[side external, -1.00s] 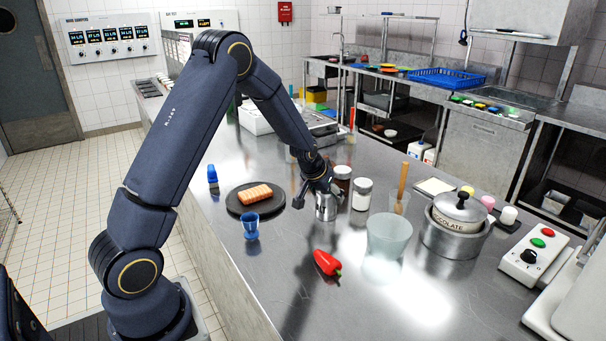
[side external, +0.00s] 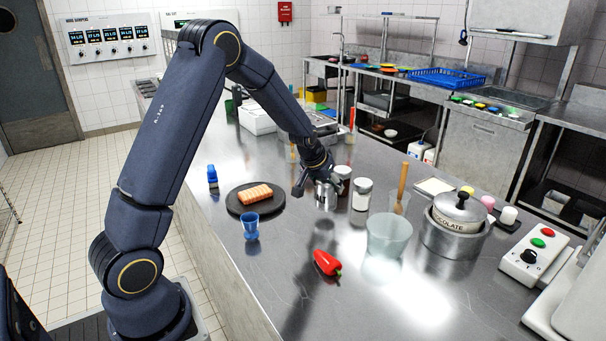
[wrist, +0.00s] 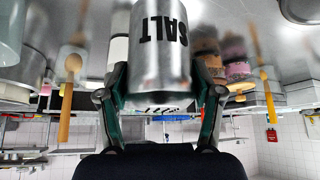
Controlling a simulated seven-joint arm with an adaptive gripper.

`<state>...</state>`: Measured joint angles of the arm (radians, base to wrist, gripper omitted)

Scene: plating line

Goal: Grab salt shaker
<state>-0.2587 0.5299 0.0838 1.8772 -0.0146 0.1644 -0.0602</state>
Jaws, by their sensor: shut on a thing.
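The salt shaker (side external: 325,196) is a silver metal cylinder in the middle of the side external view. In the wrist view it shows upside down and close up, with the word SALT in black on its side (wrist: 158,50). My gripper (side external: 322,182) is shut on the shaker near its top and holds it upright, a little above the steel counter (side external: 300,230). In the wrist view one finger of my gripper (wrist: 160,92) is on each side of it. The shaker's far side is hidden.
Two white-lidded jars (side external: 361,194) stand close by on the right, one partly hidden. A frosted bowl (side external: 388,236), a red pepper (side external: 327,263), a blue cup (side external: 251,226) and a dark plate with food (side external: 238,206) surround it. A pot (side external: 455,238) stands further right.

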